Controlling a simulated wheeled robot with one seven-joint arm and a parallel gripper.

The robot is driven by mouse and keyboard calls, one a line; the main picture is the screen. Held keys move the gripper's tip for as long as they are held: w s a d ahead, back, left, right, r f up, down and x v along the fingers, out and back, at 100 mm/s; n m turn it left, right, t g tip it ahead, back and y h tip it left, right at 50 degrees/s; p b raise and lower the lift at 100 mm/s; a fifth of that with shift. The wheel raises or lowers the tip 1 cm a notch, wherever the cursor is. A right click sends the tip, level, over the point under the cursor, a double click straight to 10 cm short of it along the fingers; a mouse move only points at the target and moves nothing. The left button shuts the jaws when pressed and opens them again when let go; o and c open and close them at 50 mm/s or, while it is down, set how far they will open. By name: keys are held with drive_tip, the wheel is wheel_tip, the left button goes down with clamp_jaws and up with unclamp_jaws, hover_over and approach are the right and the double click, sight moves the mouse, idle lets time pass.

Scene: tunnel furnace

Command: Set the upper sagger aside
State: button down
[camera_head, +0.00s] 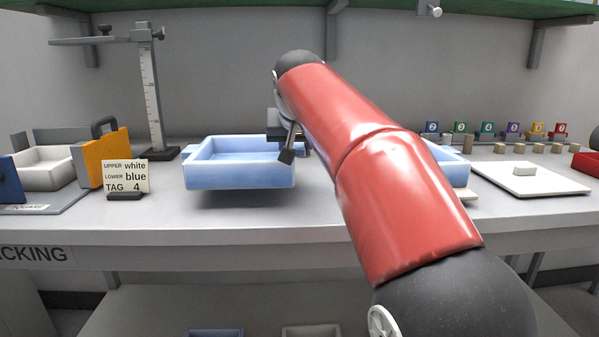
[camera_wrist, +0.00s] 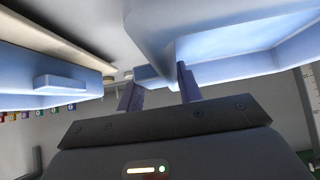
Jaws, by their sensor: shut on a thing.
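A light blue, open-topped sagger (camera_head: 238,177) is level over the middle of the bench, with a soft shadow under it. My gripper (camera_head: 290,140) is at its right side, shut on its lug; the wrist view shows the fingers (camera_wrist: 158,90) on either side of this lug below the sagger (camera_wrist: 215,70). It looks slightly raised, and its inside looks empty. A second blue sagger (camera_head: 456,172) is at the right, mostly hidden by my arm; its lug shows in the wrist view (camera_wrist: 73,86). A card (camera_head: 126,177) reads upper white, lower blue, tag 4.
A white tray (camera_head: 42,171) and an orange panel with a handle (camera_head: 107,158) are at the left. A white board (camera_head: 530,180) with a small block and a row of coloured tags (camera_head: 487,129) are at the right.

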wheel_tip(320, 180, down, 4)
drive_tip(key=b, duration=0.3)
drive_tip(key=shift+r, duration=0.15)
drive_tip(key=c, duration=1.4)
unclamp_jaws()
drive_tip(key=shift+f, duration=0.25)
drive_tip(key=o, duration=0.5)
drive_tip(key=shift+c, duration=0.2)
